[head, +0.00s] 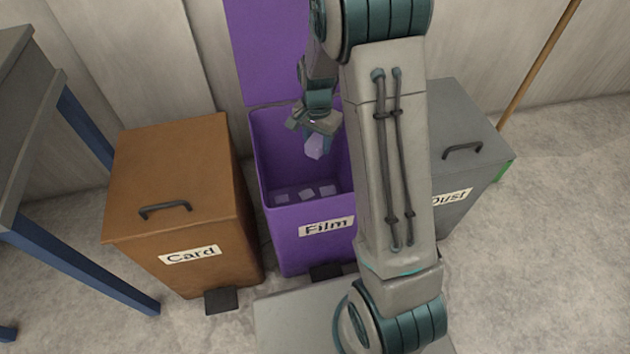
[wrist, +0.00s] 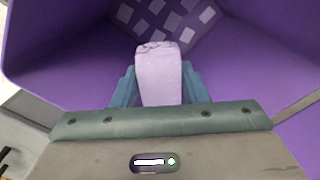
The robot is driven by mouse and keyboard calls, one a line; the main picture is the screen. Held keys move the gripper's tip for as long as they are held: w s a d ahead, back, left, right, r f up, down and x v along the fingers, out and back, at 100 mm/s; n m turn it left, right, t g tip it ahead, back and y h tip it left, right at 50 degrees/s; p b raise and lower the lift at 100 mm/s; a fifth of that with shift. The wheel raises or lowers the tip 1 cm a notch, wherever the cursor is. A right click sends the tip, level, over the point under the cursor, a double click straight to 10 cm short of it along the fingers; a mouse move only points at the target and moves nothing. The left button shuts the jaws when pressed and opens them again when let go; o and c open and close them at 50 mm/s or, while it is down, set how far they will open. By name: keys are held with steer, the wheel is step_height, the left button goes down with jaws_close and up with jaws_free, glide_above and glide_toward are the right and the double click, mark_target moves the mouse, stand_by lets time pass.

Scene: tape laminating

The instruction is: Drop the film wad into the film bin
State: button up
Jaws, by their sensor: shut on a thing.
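The film wad (head: 314,147) is a small pale lilac block. My gripper (head: 316,138) is shut on it and holds it over the open mouth of the film bin. In the wrist view the wad (wrist: 158,76) sits between the fingers of my gripper (wrist: 159,85). The film bin (head: 313,227) is purple, labelled "Film", with its lid (head: 264,52) raised at the back. Several pale pieces lie on its floor. Its purple inner walls (wrist: 60,50) surround the wad in the wrist view. My arm hides the bin's right side.
A closed brown bin (head: 176,170) labelled "Card" stands to the left. A closed grey bin (head: 462,120) labelled "Dust" stands to the right, partly behind my arm. A table with blue legs (head: 85,264) is at far left. A wall rises behind the bins.

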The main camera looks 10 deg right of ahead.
steer(key=o, duration=1)
steer(key=shift+r, duration=0.1)
step_height(320, 180, up, 14)
steer(key=p, duration=0.5)
